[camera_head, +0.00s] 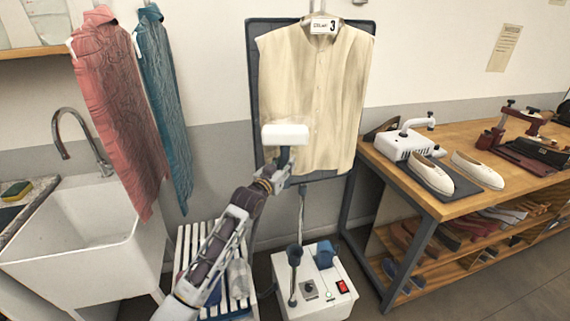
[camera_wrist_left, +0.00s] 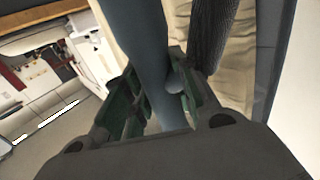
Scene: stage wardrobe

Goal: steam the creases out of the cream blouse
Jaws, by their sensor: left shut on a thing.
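The cream blouse (camera_head: 322,75) hangs from a hanger in front of a dark padded board (camera_head: 262,45), with a numbered tag at its collar. Faint vertical streaks show on its front. My left gripper (camera_head: 280,165) is shut on the blue-grey handle of the steamer head (camera_head: 286,134). The white head is at the blouse's lower left; I cannot tell whether it touches the cloth. In the left wrist view the handle (camera_wrist_left: 150,60) passes between the fingers (camera_wrist_left: 158,105), with a ribbed dark hose (camera_wrist_left: 212,35) beside it. The white steamer base (camera_head: 322,292) stands on the floor.
A slatted stand (camera_head: 190,245) is below my arm. At right, a wooden workbench (camera_head: 400,185) holds white shoes (camera_head: 430,175) and tools, close to the board.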

